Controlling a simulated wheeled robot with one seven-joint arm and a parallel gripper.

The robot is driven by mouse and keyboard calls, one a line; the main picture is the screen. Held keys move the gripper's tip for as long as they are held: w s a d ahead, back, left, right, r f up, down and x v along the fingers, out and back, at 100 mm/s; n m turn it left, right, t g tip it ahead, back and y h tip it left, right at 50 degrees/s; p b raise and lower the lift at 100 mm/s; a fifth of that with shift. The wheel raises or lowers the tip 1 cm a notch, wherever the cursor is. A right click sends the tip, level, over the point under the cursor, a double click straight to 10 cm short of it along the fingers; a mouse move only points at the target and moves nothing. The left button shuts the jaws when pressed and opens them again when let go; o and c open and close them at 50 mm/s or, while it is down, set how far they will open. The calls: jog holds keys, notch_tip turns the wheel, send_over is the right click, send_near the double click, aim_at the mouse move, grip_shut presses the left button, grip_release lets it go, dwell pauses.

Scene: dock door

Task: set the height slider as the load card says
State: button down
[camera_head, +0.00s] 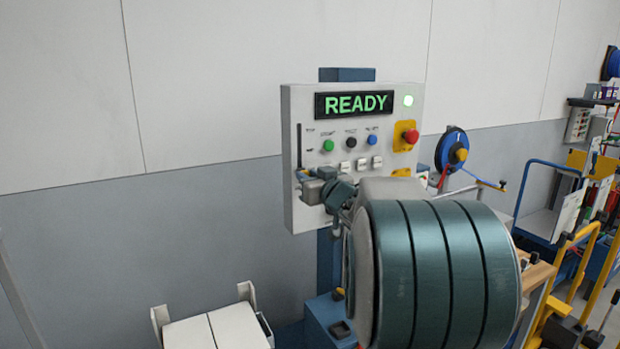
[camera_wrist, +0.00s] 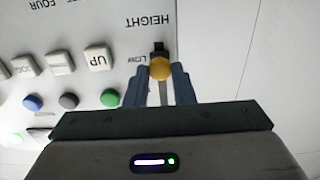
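The control panel (camera_head: 340,215) stands against the wall, with its slider slot (camera_head: 299,140) along the left side. In the wrist view the round yellow slider knob (camera_wrist: 160,68) sits near the low end of the slot, beside the low label (camera_wrist: 137,59) and close to the HEIGHT label (camera_wrist: 148,22). My gripper (camera_wrist: 160,80) has one blue-grey finger on each side of the knob, and both look in contact with it. In the head view my gripper (camera_head: 308,188) is at the panel's lower left. I cannot make out a load card.
The lit display (camera_head: 354,104) reads READY. Round buttons (camera_head: 350,142), white square keys (camera_head: 361,164) and a red emergency button (camera_head: 410,137) lie right of the slot. A blue reel (camera_head: 452,149) and carts (camera_head: 545,215) stand farther right. The wall left of the panel is clear.

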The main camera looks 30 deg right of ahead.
jog(key=p, duration=1)
send_near(299, 129)
jog(key=shift+w+r, duration=0.15)
jog(key=shift+w, duration=2)
jog(key=c, duration=1.2)
grip_release()
jog(key=shift+c, duration=0.2)
jog(key=s+b, duration=0.2)
jog(key=s, duration=1.1)
jog(key=shift+s, duration=0.4)
jog(key=shift+d, duration=0.15)
